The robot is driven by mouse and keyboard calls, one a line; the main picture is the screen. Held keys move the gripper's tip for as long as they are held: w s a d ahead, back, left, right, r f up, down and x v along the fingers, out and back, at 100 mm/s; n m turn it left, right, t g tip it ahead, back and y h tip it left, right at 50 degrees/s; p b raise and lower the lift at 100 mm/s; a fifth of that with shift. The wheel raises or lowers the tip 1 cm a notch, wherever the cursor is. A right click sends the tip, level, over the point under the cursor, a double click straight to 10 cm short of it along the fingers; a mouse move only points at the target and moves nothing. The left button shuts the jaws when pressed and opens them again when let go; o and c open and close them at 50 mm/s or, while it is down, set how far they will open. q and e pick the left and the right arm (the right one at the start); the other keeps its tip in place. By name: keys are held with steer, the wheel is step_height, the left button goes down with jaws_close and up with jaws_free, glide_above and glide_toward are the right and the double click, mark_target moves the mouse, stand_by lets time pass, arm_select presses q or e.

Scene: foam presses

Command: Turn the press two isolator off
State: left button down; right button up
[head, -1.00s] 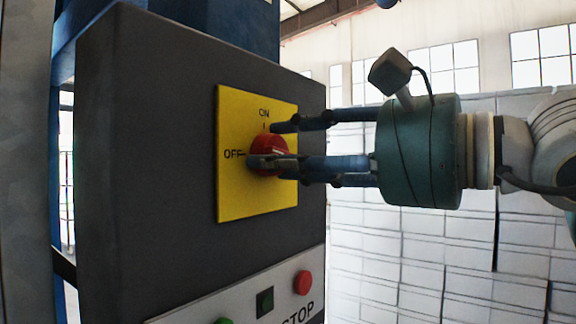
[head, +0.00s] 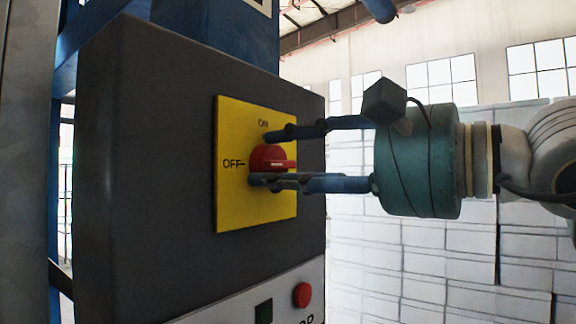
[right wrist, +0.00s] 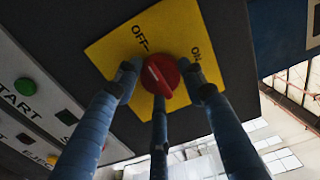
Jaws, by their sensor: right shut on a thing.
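The isolator is a red rotary knob (head: 268,159) on a yellow plate (head: 230,205), marked ON at the top and OFF at the left. In the head view its grip ridge lies about level, in line with the OFF mark. In the right wrist view the knob (right wrist: 160,76) has a white line that appears to point toward the OFF side. My right gripper (head: 262,158) is shut on the knob, with blue fingers above and below it. In the right wrist view the fingers (right wrist: 158,82) surround the knob. My left gripper is out of view.
The plate sits on a dark grey control box (head: 150,170) on a blue frame. Below it is a pale button panel with a red button (head: 302,295) and a dark green square (head: 264,311). White stacked blocks (head: 420,260) stand behind my right arm.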

steer(key=o, duration=1.2)
steer(key=shift+s+a, duration=0.15)
steer(key=shift+s, duration=0.05)
steer(key=shift+c, duration=0.2)
steer(key=shift+s+a+r, duration=0.1)
steer(key=shift+s, duration=0.1)
steer(key=shift+w+d, duration=0.1)
steer(key=shift+d, duration=0.45)
steer(key=v, duration=1.1)
steer(key=shift+s, duration=0.4)
steer(key=shift+a, duration=0.15)
